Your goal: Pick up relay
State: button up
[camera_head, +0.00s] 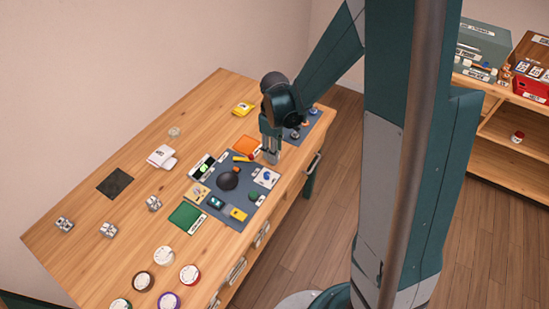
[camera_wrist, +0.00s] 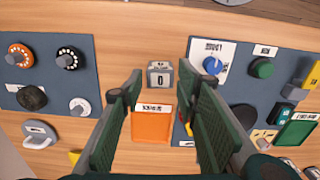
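No thing here carries a label that I can read as relay. In the wrist view, a small grey block (camera_wrist: 159,75) with a dark mark on its front sits between and just beyond my fingertips. My gripper (camera_wrist: 163,88) is open and empty, one finger to each side. An orange square (camera_wrist: 152,127) with a white label lies nearer, between the fingers; its label is too small to read. In the head view my gripper (camera_head: 271,158) points down at the right edge of the dark mat, and hides the grey block.
The dark mat (camera_head: 230,172) holds a black dome (camera_head: 228,181), a blue knob (camera_wrist: 212,66) and a green button (camera_wrist: 262,68). A second panel with dials (camera_wrist: 70,57) lies beyond.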

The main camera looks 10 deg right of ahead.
jog(key=shift+f+b, duration=0.3)
jog(key=shift+f, duration=1.85)
jog(key=c, duration=0.7)
